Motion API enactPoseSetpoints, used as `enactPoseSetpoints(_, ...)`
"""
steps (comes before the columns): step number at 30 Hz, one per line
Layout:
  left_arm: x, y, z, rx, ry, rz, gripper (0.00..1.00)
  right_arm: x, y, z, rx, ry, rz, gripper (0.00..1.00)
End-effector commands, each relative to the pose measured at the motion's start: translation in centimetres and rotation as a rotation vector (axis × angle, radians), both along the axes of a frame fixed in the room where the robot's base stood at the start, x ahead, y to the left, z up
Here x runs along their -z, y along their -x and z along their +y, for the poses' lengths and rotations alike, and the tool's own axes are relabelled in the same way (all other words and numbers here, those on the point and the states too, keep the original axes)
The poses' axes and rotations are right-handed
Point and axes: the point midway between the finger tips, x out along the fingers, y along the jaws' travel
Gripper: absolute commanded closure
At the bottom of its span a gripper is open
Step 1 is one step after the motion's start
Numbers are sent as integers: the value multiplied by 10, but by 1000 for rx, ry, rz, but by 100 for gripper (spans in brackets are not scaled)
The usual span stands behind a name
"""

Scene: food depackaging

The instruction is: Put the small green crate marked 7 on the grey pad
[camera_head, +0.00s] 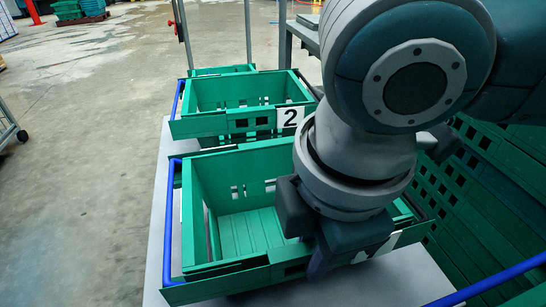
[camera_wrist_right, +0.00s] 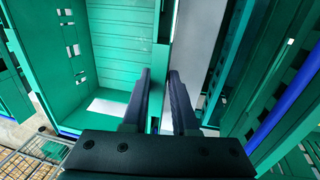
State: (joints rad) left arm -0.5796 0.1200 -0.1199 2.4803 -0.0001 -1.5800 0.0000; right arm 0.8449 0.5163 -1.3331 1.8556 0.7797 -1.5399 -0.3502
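A small green crate (camera_head: 240,235) stands open and empty in the foreground of the head view. A white label (camera_head: 388,247) on its front is mostly behind my gripper, so I cannot read its number. My right gripper (camera_head: 320,266) is at this crate's front wall. In the right wrist view, the gripper's dark fingers (camera_wrist_right: 161,78) are apart, with the green crate wall (camera_wrist_right: 160,28) running between them and a gap beside the right finger. The light grey surface (camera_head: 155,240) shows under and left of the crates; I cannot tell whether it is the pad. My left gripper is not in view.
A green crate marked 2 (camera_head: 230,92) stands behind the near one. Blue bars (camera_head: 168,220) run along the crates' left side. Larger green crate walls (camera_head: 475,215) stand close on the right. Open concrete floor (camera_head: 80,170) lies on the left.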

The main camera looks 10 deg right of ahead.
Motion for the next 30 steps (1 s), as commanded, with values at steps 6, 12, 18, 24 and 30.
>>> enactPoseSetpoints(6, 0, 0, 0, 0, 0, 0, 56, 0, 0, 0, 0, 0, 1, 49)
enactPoseSetpoints(12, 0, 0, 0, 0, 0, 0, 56, 0, 0, 0, 0, 0, 0, 44)
enactPoseSetpoints(18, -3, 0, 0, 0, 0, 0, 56, -10, 0, 0, 0, -2, -1, 44)
enactPoseSetpoints(24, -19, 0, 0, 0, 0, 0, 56, -51, 6, 0, 0, -3, -2, 44)
enactPoseSetpoints(30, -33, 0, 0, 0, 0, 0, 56, -94, 14, 0, -1, -2, -2, 44)
